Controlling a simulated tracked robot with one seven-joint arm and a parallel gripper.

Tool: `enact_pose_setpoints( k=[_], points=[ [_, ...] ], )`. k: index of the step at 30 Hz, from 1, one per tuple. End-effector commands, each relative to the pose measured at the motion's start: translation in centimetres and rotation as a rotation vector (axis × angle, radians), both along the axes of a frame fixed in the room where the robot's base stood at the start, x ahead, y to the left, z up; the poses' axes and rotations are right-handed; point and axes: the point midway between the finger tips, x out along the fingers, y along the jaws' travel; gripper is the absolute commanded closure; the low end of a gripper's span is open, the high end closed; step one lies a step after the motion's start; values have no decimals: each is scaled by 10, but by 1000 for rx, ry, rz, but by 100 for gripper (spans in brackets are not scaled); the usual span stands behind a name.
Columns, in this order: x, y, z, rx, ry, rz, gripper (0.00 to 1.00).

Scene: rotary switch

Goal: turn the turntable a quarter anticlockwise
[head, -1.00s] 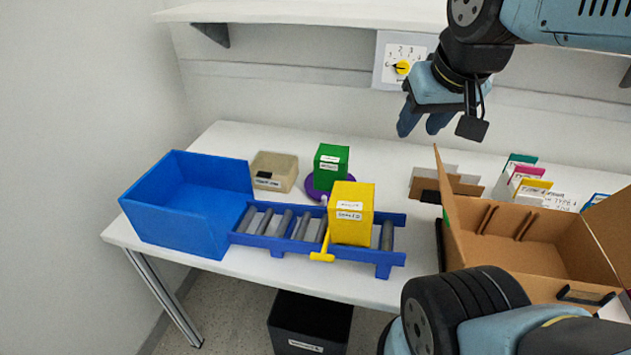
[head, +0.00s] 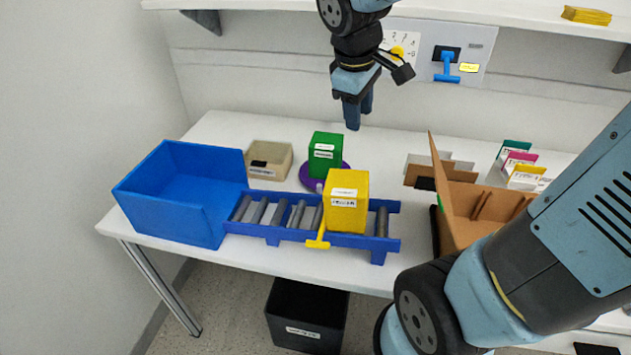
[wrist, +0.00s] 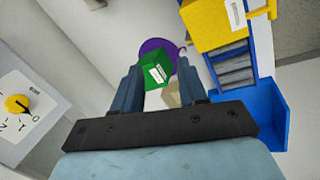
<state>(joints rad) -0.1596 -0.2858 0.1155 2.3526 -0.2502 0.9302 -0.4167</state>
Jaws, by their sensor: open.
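The turntable is a purple disc (head: 308,178) on the white table, behind the roller conveyor. A green box (head: 325,153) with a white label stands on it and hides much of the disc. In the wrist view the purple disc (wrist: 158,47) and the green box (wrist: 156,70) show beyond my fingers, the box between the fingertips in the picture. My gripper (head: 357,122) points down in the head view, above and to the right of the green box, apart from it. My gripper (wrist: 148,80) is open and empty.
A blue conveyor (head: 280,232) with a yellow box (head: 346,203) stands in front of the turntable. A beige bin (head: 270,160) is left of it, a blue bin (head: 182,195) further left. A cardboard box (head: 458,215) is at right. A dial panel (head: 398,42) is on the wall.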

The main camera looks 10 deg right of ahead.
Motion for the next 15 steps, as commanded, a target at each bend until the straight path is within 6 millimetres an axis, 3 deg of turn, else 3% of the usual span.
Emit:
enact_pose_setpoints(
  k=[6, 15],
  points=[
    [35, 36, -38, -127, 137, 293, 58],
    [67, 89, -96, -264, 307, 680, 58]
  ],
)
